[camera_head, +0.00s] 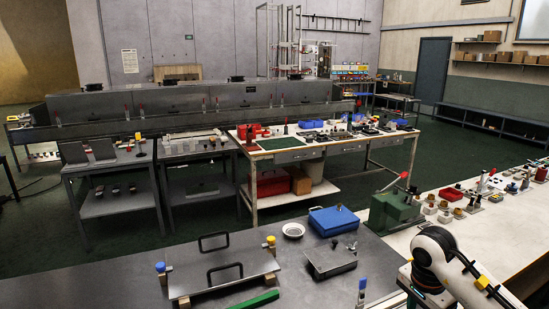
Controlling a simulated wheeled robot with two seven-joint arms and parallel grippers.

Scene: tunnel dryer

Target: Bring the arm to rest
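A white and black jointed arm (437,258) with a yellow mark shows at the lower right, over the edge of the white bench. Its bent part is raised, and its far end runs out of the picture at the bottom. No gripper fingers show on it. I cannot tell from this view what its end holds. Neither my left gripper nor my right gripper is in view.
The dark bench in front bears a flat plate with black handles (220,268), a lidded metal box (331,262), a blue box (333,221), a white dish (293,230) and a green bar (256,300). A green lever press (393,212) stands near the arm.

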